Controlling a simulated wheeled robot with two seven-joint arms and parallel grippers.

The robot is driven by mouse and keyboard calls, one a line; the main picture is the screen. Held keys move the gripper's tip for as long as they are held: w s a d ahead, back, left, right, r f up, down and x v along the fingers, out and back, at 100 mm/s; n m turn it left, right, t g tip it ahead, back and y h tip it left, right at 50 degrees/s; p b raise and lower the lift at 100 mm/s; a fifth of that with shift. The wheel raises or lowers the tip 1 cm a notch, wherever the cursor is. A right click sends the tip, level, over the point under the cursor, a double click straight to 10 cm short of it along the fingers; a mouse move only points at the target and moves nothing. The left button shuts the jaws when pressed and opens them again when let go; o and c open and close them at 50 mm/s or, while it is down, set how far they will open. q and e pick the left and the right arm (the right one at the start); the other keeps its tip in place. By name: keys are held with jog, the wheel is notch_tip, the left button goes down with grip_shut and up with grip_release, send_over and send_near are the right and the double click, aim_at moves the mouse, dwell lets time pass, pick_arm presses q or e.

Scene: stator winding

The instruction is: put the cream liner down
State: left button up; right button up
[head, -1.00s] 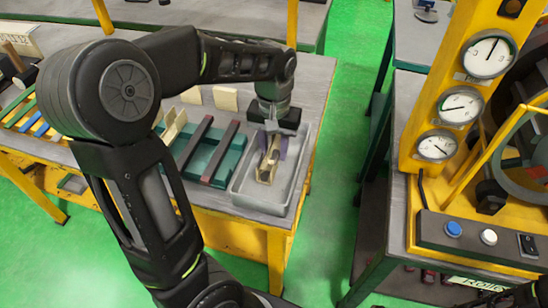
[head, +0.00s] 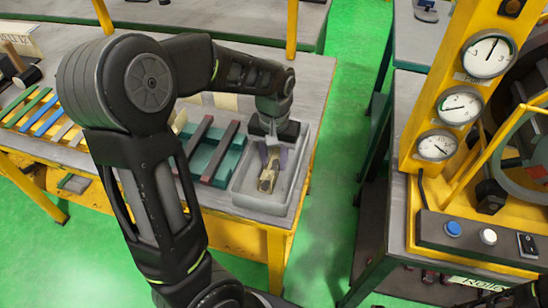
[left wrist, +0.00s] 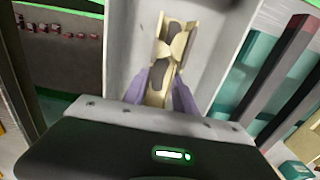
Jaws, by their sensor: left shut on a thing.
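My left gripper (head: 273,160) has its two purple fingers down inside a grey tray (head: 262,205) at the table's right end. In the left wrist view the fingers (left wrist: 160,92) are shut on the near part of a cream liner (left wrist: 156,96). Cream pieces with dark patches (left wrist: 176,50) lie just beyond, inside the tray; they also show in the head view (head: 266,183). I cannot tell where the held liner ends and those pieces begin, or whether it touches the tray floor. My right gripper is not in view.
Left of the tray stands a teal rack with dark red-ended bars (head: 222,152). Other cream pieces (head: 226,102) stand behind it. Coloured strips (head: 47,121) lie at the far left. A yellow machine with gauges (head: 462,104) stands right, across a green aisle.

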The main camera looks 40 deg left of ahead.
aim_at(274, 166)
pick_arm(q)
jog(key=o, duration=1)
jog(key=shift+c, duration=0.2)
jog(key=shift+r, duration=0.1)
notch_tip(274, 166, up, 12)
